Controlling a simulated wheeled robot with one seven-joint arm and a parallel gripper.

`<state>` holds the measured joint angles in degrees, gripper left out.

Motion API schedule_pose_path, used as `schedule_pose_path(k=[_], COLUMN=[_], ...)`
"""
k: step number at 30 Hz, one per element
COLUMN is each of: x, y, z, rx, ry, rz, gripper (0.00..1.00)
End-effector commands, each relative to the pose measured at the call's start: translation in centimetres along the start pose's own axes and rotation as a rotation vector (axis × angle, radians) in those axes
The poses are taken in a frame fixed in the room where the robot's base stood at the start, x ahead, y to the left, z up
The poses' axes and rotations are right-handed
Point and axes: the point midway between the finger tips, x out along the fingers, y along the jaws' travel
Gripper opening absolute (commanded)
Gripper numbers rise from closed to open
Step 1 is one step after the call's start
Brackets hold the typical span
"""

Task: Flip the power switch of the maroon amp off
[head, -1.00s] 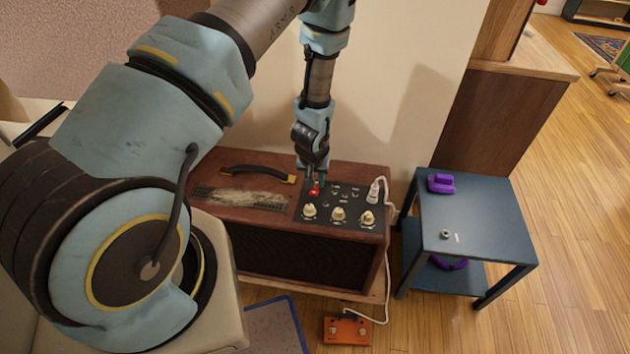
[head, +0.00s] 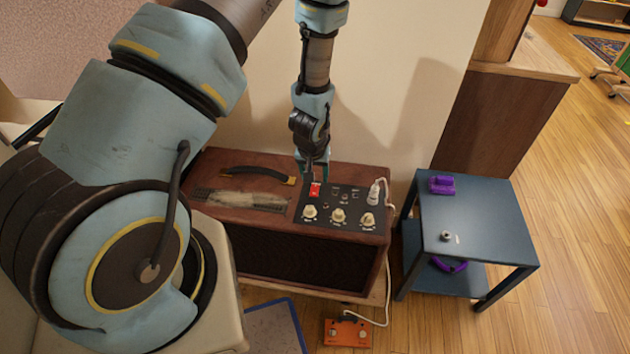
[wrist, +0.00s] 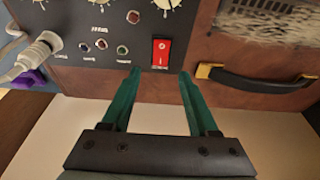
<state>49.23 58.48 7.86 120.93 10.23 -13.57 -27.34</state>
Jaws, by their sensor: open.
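The maroon amp (head: 300,262) stands against the wall, with a dark control panel on the right part of its top. The red power switch (head: 315,189) sits at the panel's back left corner; it also shows in the wrist view (wrist: 161,52), upright in the picture and unobstructed. My gripper (head: 312,170) is just behind the switch, over the amp's back edge. In the wrist view its two green fingers (wrist: 160,75) are apart and empty, with their tips just short of the switch and on either side of its line. I cannot tell whether the fingertips touch the amp.
Cream knobs (head: 339,215) line the panel's front, and a white plug with cable (head: 375,192) stands at its right. A black handle (head: 258,173) lies left of the switch. A blue side table (head: 480,215) stands right. An orange pedal (head: 347,332) is on the floor.

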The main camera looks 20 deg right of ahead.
Motion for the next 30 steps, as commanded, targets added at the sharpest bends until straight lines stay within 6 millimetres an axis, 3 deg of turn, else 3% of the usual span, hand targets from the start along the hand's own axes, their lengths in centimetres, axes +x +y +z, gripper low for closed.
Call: schedule_pose_path(k=[6, 12, 30], x=[-3.9, -6.0, -6.6], y=[0.1, 0.0, 0.0], z=[0.0, 0.0, 0.0], rx=[0.0, 0.0, 0.0], ry=[0.003, 0.001, 0.0], rz=[0.001, 0.0, 0.0], gripper=[0.6, 0.6, 0.6])
